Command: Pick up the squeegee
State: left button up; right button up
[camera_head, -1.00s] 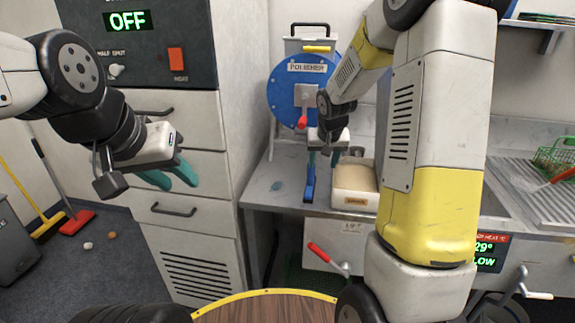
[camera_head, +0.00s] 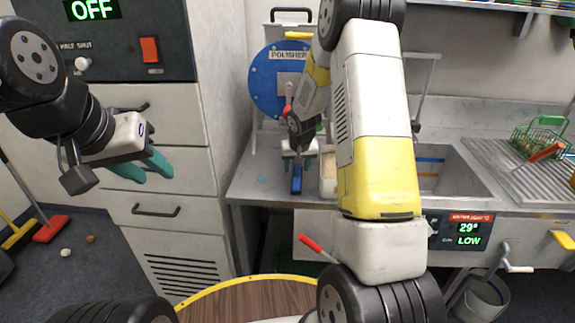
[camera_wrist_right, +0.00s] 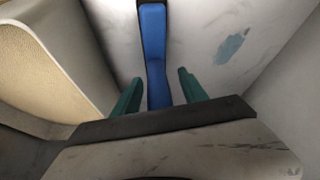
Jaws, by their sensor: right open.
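The squeegee appears to be the tool with the blue handle (camera_head: 297,182) on the steel counter below the polisher. In the right wrist view the blue handle (camera_wrist_right: 154,45) runs between the teal fingers, with a dark part at its far end. My right gripper (camera_head: 299,163) is over the handle. In its wrist view the open fingers (camera_wrist_right: 157,93) stand on either side of the handle, with a visible gap on each side. My left gripper (camera_head: 155,174) is open and empty in front of the cabinet drawers, far from the counter.
A pale bin (camera_wrist_right: 45,70) stands close left of the right gripper in the wrist view. The blue polisher (camera_head: 275,80) is behind. A sink (camera_head: 455,172) and a green basket (camera_head: 538,140) lie to the right. A round wooden table (camera_head: 245,300) is in front.

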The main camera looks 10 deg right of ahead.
jog(key=shift+c, duration=0.2)
grip_shut()
jog(key=shift+r, duration=0.45)
notch_tip(320, 180, up, 3)
jog(key=shift+r, duration=0.1)
jog(key=s+a, duration=0.1)
jog(key=s, duration=1.7)
jog(key=shift+a+f, duration=0.25)
